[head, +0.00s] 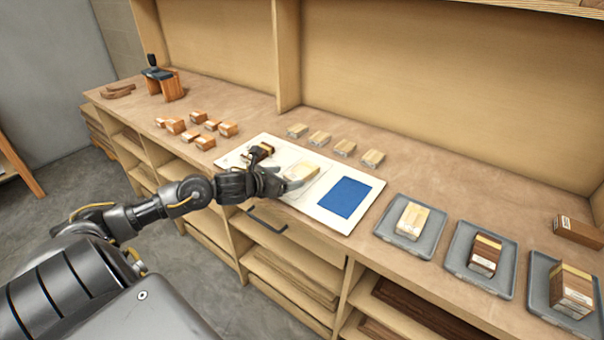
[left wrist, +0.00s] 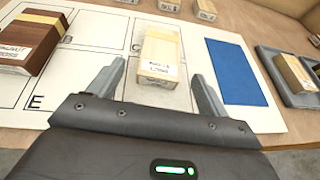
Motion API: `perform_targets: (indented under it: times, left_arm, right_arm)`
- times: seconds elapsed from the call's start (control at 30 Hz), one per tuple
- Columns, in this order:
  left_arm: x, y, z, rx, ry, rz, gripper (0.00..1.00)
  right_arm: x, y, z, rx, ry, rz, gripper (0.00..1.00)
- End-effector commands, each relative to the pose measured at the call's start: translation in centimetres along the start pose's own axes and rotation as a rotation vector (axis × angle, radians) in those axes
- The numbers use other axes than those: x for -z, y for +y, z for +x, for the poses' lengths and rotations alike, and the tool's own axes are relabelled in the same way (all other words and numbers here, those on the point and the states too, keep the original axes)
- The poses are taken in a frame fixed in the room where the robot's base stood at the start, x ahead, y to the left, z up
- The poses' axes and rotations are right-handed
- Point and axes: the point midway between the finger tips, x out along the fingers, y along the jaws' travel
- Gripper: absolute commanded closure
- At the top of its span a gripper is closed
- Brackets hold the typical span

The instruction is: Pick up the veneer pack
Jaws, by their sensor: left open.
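A pale veneer pack (head: 301,171) with a white label lies on the white marked board (head: 368,186) on the workbench. It also shows in the left wrist view (left wrist: 160,50), labelled side towards me. My left gripper (head: 292,182) is open at the near side of this pack. In the left wrist view its two fingers (left wrist: 160,88) stand apart, one to each side of the pack's near end, with gaps between. A dark brown pack (left wrist: 32,42) lies on the board to the left; it is partly hidden by my arm in the head view. My right gripper is not in view.
A blue rectangle (head: 345,197) marks the board's right part. Grey trays (head: 382,229) to the right hold pale and dark packs (head: 485,254). Small pale blocks (head: 319,138) stand behind the board, orange-brown blocks (head: 175,126) to its left. A clamp-like tool (head: 163,82) stands far left.

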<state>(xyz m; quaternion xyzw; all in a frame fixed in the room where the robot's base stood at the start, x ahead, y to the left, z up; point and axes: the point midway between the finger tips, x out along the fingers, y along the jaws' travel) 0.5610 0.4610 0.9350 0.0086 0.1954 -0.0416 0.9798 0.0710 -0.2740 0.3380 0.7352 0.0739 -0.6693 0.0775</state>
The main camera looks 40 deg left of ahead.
Motion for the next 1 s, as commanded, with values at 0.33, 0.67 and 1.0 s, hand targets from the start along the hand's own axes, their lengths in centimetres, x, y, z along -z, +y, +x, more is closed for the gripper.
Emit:
perform_targets:
  times: [0.33, 0.67, 1.0]
  left_arm:
    - [-0.3, 0.0, 4.0, -0.002, -0.003, -0.006, 0.22]
    - [0.0, 0.0, 5.2, -0.001, -0.001, 0.0, 0.22]
    - [0.0, 0.0, 5.1, -0.001, -0.001, -0.001, 0.61]
  right_arm:
    - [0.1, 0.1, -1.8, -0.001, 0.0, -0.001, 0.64]
    - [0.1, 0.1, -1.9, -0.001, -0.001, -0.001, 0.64]
    - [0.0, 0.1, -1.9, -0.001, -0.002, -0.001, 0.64]
